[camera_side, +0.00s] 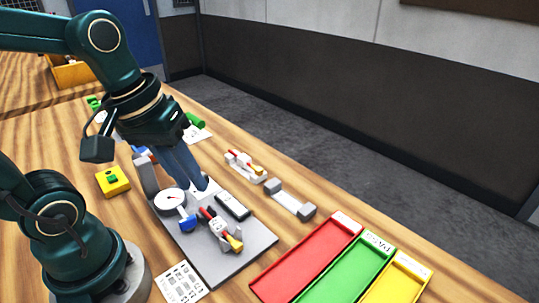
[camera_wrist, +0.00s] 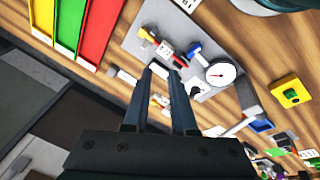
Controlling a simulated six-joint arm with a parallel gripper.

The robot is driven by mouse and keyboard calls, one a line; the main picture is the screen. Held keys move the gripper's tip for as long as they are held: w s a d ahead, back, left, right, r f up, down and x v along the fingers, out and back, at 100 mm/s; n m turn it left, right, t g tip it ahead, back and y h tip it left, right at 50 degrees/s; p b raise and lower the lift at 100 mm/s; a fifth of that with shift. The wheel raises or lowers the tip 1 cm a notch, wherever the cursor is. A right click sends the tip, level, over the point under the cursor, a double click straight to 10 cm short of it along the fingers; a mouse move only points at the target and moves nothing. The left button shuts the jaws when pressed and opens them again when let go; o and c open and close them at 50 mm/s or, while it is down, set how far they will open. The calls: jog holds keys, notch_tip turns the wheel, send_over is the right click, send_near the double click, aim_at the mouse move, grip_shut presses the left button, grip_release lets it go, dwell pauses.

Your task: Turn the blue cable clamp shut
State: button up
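The blue cable clamp (camera_side: 187,223) is on the grey plate (camera_side: 248,238), in front of the round dial. Its blue part also shows in the wrist view (camera_wrist: 195,47), with a pale piece beside it. I cannot tell how far the clamp is turned. My gripper (camera_side: 200,184) points down over the back part of the plate, beyond the clamp and apart from it. In the wrist view my gripper (camera_wrist: 163,70) has two dark fingers with a gap between them, and I see nothing held. The fingers partly hide a small white block and the plate behind them.
The white dial (camera_side: 170,202) stands beside the clamp. A red and yellow toggle piece (camera_side: 222,229) and a black slab (camera_side: 233,206) are on the plate. Red (camera_side: 309,257), green (camera_side: 345,269) and yellow (camera_side: 397,283) trays lie right. A yellow block (camera_side: 113,181) sits left.

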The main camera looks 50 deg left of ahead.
jog(key=shift+w+r+t+y, duration=0.15)
jog(key=shift+w+r+t, duration=0.2)
jog(key=shift+r, duration=0.2)
jog(key=shift+w+r+t+y, duration=0.1)
jog(key=shift+w+r+t, duration=0.15)
jog(key=shift+r, duration=0.25)
jog(key=shift+w+r+t+y, duration=0.15)
jog(key=shift+w+r+t, duration=0.1)
jog(key=shift+r+t, duration=0.25)
